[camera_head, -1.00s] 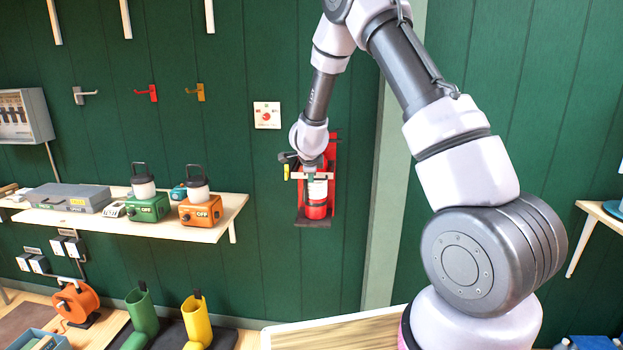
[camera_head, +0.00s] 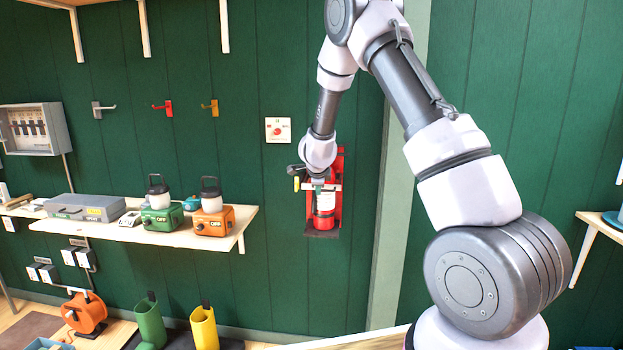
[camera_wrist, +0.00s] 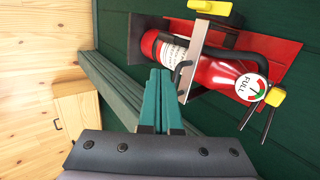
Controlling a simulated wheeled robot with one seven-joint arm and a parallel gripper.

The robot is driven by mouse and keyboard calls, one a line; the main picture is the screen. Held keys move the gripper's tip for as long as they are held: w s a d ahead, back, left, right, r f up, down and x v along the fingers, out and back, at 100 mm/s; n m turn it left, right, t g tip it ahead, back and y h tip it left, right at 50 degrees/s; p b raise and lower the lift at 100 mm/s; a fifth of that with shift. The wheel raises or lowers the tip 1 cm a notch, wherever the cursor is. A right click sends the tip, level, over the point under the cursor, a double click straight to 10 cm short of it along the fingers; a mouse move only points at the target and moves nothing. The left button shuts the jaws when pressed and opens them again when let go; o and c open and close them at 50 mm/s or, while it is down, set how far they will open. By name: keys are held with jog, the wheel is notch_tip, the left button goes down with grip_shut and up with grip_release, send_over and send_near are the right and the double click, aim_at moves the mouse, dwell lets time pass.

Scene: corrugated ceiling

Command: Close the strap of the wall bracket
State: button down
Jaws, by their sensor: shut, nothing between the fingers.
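A red fire extinguisher (camera_head: 324,221) with a white label stands in a red wall bracket (camera_head: 338,165) on the green wall. In the wrist view the extinguisher (camera_wrist: 215,73) lies sideways across the picture, its "FULL" gauge facing me. A pale metal strap (camera_wrist: 194,48) crosses its body, with a yellow tab (camera_wrist: 214,8) at the top end. A dark hooked piece shows near its lower end. I cannot tell whether the strap is latched. My gripper (camera_wrist: 159,74) has its green fingers together and empty, close beside the strap's lower end. Whether they touch is unclear.
A shelf (camera_head: 130,231) with a green lamp (camera_head: 160,219), an orange lamp (camera_head: 212,220) and a grey case (camera_head: 87,207) is left of the bracket. A white panel with a red button (camera_head: 277,130) is above left. A pale green post (camera_head: 390,230) stands to the right.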

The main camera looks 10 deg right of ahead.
jog(key=s+a+r+n+y, duration=0.1)
jog(key=s+r+n+y, duration=0.15)
jog(key=s+r, duration=0.5)
jog(key=s+a+r+n+t+y, duration=0.1)
jog(key=s+r+n, duration=0.25)
jog(key=r, duration=0.65)
jog(key=s+a+r+n+y, duration=0.1)
jog(key=s+r+n+y, duration=0.1)
jog(key=s+r, duration=0.6)
jog(key=s+d+r+n+g+h, duration=0.1)
jog(key=s+d+n, duration=0.2)
jog(key=s, duration=0.8)
jog(key=s+d+r+n+g, duration=0.1)
jog(key=s+d+n, duration=0.2)
jog(key=s, duration=0.9)
jog(key=shift+s+d+r+n+h, duration=0.15)
jog(key=shift+d+n+h, duration=0.2)
jog(key=shift+n, duration=0.85)
